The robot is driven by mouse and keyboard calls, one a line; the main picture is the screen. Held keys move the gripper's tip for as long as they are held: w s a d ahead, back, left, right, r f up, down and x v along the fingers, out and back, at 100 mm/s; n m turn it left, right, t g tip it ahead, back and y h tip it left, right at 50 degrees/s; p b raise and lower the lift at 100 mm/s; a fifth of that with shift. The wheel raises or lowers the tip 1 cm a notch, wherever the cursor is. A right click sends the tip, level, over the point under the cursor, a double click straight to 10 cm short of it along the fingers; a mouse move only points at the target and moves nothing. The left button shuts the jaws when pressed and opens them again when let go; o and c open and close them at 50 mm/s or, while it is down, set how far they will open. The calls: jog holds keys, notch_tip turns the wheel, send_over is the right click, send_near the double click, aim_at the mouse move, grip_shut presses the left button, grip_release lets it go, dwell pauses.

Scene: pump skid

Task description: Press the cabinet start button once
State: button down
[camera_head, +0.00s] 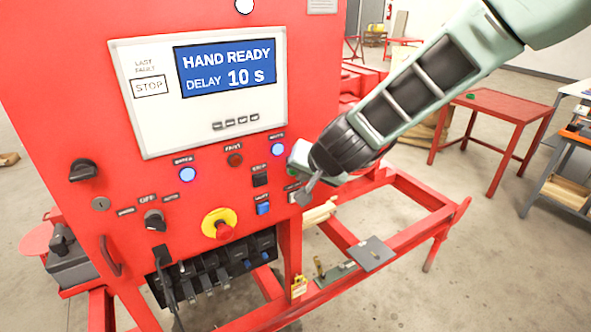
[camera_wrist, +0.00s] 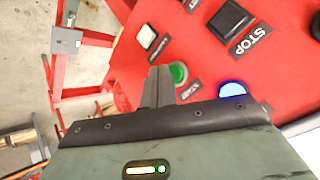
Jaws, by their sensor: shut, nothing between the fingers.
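The green start button (camera_wrist: 179,73), with a START label beside it, is on the red cabinet face (camera_head: 60,90). In the wrist view it is just right of my gripper's fingertips (camera_wrist: 161,70), and its left edge is close to them. In the head view my gripper (camera_head: 304,195) is at the cabinet's right edge and largely hides the start button. My fingers are shut with nothing between them. I cannot tell whether they touch the cabinet. The display (camera_head: 225,70) reads HAND READY, DELAY 10 s.
Beside the start button are a black STOP button (camera_head: 260,180), a lit blue lamp (camera_head: 278,149) and a white button (camera_wrist: 147,36). A red emergency stop (camera_head: 224,230) on a yellow ring sits lower left. The red skid frame (camera_head: 400,255) extends right, below my arm.

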jog(key=shift+w+a, duration=0.2)
jog(key=shift+w, duration=0.05)
jog(key=shift+w+a+p, duration=0.2)
jog(key=shift+w+p, duration=0.1)
jog(key=shift+p, duration=0.3)
dwell(0.5)
dwell(0.3)
jog(key=shift+s+d+b, duration=0.45)
jog(key=shift+s, duration=0.2)
jog(key=shift+s, duration=0.1)
jog(key=shift+s+d+b, duration=0.7)
jog(key=shift+s, duration=0.3)
jog(key=shift+s+d+b, duration=0.65)
jog(key=shift+s+d, duration=0.05)
jog(key=shift+s, duration=0.3)
